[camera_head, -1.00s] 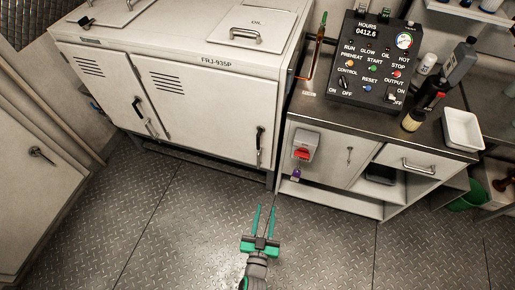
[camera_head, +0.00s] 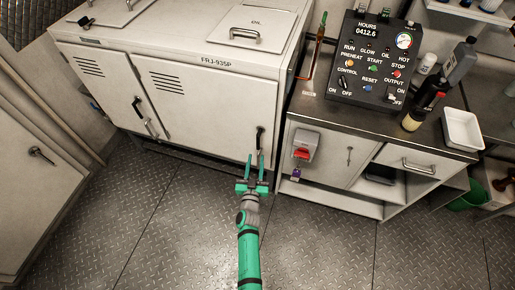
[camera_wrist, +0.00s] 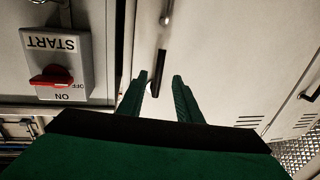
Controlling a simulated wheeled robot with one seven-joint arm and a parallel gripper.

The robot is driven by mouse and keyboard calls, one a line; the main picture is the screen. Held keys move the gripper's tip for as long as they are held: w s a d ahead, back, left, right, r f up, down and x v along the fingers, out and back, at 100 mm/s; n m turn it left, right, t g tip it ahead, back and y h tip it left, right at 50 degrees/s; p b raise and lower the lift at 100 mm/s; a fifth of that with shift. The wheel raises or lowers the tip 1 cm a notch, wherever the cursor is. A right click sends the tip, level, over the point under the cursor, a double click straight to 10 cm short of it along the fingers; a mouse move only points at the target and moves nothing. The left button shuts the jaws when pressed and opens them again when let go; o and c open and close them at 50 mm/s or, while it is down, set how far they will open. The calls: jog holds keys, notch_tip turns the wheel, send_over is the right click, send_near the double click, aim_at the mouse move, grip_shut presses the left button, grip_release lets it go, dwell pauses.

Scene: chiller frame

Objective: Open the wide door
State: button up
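The wide door (camera_head: 200,110) is the larger right-hand panel on the front of the white cabinet, and it is closed. Its upright black handle (camera_head: 260,138) is near the panel's right edge. My gripper (camera_head: 255,160) is open and empty, its teal fingers pointing at the lower end of the handle. In the wrist view the dark handle (camera_wrist: 162,65) shows between and beyond the two fingertips (camera_wrist: 160,80). I cannot tell whether the fingers touch it. The wide door's pale face fills the middle of the wrist view (camera_wrist: 220,60).
The narrower door (camera_head: 108,88) with its own handle (camera_head: 147,126) is to the left. A bench (camera_head: 330,150) with a red switch (camera_head: 302,153) stands close on the right; the switch also shows in the wrist view (camera_wrist: 52,78). The metal floor (camera_head: 170,225) in front is clear.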

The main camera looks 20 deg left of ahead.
aim_at(258, 146)
jog(key=w, duration=0.3)
jog(key=w+a, duration=0.1)
jog(key=w, duration=0.3)
jog(key=shift+a, duration=0.15)
grip_shut()
